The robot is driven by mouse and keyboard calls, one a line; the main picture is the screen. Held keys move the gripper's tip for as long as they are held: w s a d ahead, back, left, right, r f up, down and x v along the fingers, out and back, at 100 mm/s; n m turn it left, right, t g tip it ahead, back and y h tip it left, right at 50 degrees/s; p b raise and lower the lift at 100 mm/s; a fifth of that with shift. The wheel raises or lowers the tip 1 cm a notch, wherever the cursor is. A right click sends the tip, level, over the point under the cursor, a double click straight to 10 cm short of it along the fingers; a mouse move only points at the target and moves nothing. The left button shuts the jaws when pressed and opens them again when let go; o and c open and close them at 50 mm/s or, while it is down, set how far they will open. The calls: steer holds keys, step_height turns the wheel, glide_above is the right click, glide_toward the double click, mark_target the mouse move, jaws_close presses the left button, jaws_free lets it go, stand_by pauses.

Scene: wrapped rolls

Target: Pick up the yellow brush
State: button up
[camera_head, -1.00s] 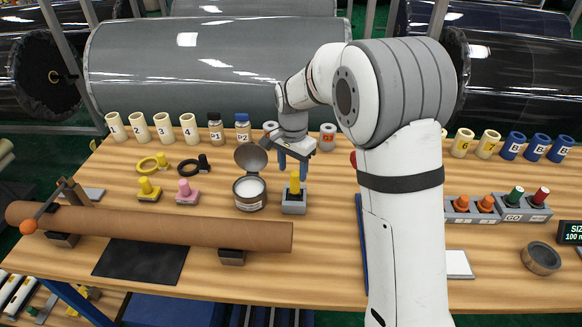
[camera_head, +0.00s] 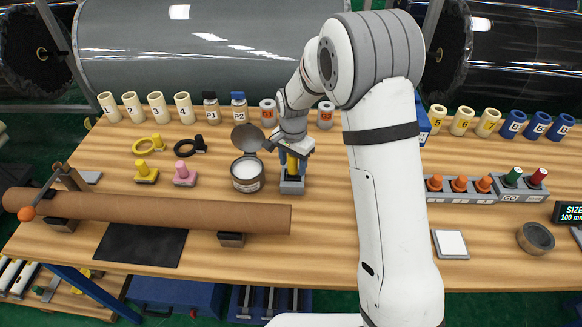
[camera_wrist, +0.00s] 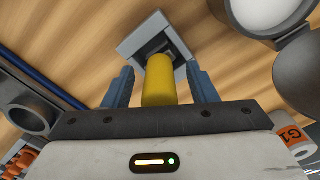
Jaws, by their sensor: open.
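The yellow brush (camera_head: 293,161) stands upright in a small grey holder (camera_head: 291,186) on the wooden table, just right of the open tin. My gripper (camera_head: 294,156) is right over it, pointing down. In the wrist view the yellow handle (camera_wrist: 158,82) lies between the two blue fingers of my open gripper (camera_wrist: 155,88), with a gap visible on each side. The grey holder (camera_wrist: 132,44) shows beyond the handle. The brush's lower end is hidden inside the holder.
An open tin (camera_head: 247,178) with white contents and a raised lid stands close left. A brown roll (camera_head: 160,212) lies across the front left. Yellow and pink stamps (camera_head: 185,176) stand further left. A row of orange-topped pieces (camera_head: 459,186) stands to the right.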

steer(key=c, duration=1.1)
steer(key=shift+o, duration=0.2)
steer(key=shift+r, duration=0.1)
step_height(320, 180, up, 10)
steer(key=shift+f+b, duration=0.1)
steer(key=shift+b, duration=0.8)
